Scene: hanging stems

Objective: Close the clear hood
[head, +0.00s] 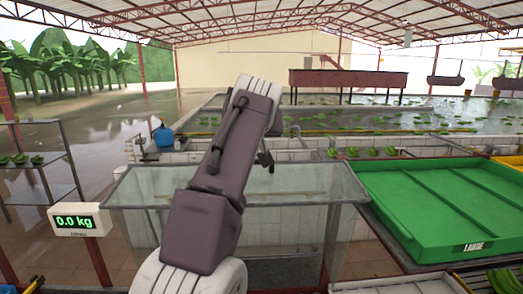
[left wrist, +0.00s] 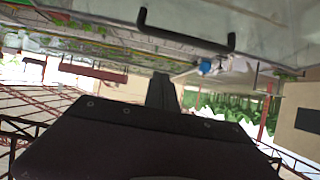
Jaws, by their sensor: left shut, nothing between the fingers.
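The clear hood (head: 305,186) is a glass-like box in the middle of the head view, with a pale greenish front edge. My left arm crosses in front of it and hides part of its left half. I cannot tell from this angle how far the hood is open. The left wrist view is upside down and shows a black U-shaped handle (left wrist: 186,38) on a pale clear pane (left wrist: 265,50). My left gripper (left wrist: 163,82) is shut and empty, apart from the handle. In the head view its fingers are not clearly visible behind my arm. My right gripper is not in view.
A scale display reading 0.0 kg (head: 77,221) stands left of the hood. A green tray (head: 440,205) labelled LARGE is at the right. A shelf with green bananas (head: 35,160) is at far left. Long water troughs (head: 400,118) lie behind.

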